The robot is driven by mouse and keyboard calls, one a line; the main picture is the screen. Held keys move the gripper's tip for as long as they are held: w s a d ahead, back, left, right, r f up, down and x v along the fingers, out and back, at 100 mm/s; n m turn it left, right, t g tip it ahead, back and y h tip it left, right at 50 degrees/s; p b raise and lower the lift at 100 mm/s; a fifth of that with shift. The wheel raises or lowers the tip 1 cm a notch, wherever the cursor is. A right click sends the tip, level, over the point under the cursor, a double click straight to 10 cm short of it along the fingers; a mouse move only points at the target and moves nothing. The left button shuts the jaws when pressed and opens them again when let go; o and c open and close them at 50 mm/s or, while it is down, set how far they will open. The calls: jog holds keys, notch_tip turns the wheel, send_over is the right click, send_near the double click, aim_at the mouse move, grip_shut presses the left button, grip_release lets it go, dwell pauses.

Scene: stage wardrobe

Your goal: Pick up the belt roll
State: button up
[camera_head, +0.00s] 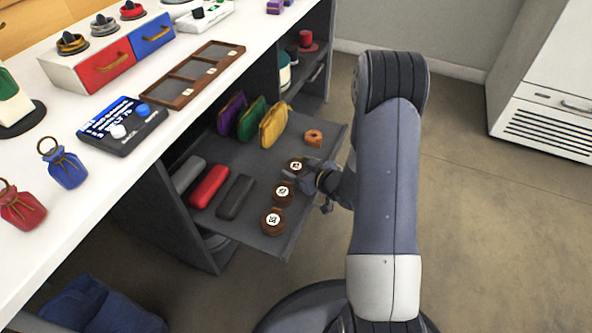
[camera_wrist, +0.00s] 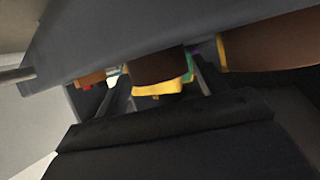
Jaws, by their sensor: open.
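Three brown belt rolls with white round labels lie in a row along the pull-out shelf's outer edge: a far one (camera_head: 296,166), a middle one (camera_head: 283,193) and a near one (camera_head: 273,220). My gripper (camera_head: 309,182) is open beside the far roll, low at the shelf's edge. In the wrist view, a brown roll (camera_wrist: 157,67) shows between and beyond the two fingers (camera_wrist: 160,92), apparently the far one. Another brown roll (camera_wrist: 270,42) is large at the right. No roll is visibly gripped; contact cannot be told.
The grey shelf (camera_head: 245,228) also holds an orange roll (camera_head: 313,138), purple, green and yellow pouches (camera_head: 273,125), and grey, red (camera_head: 209,187) and black cases. The white counter (camera_head: 75,215) overhangs at left. Open floor (camera_head: 480,230) lies to the right.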

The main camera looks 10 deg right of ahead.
jog(key=shift+c, duration=0.3)
jog(key=c, duration=0.7)
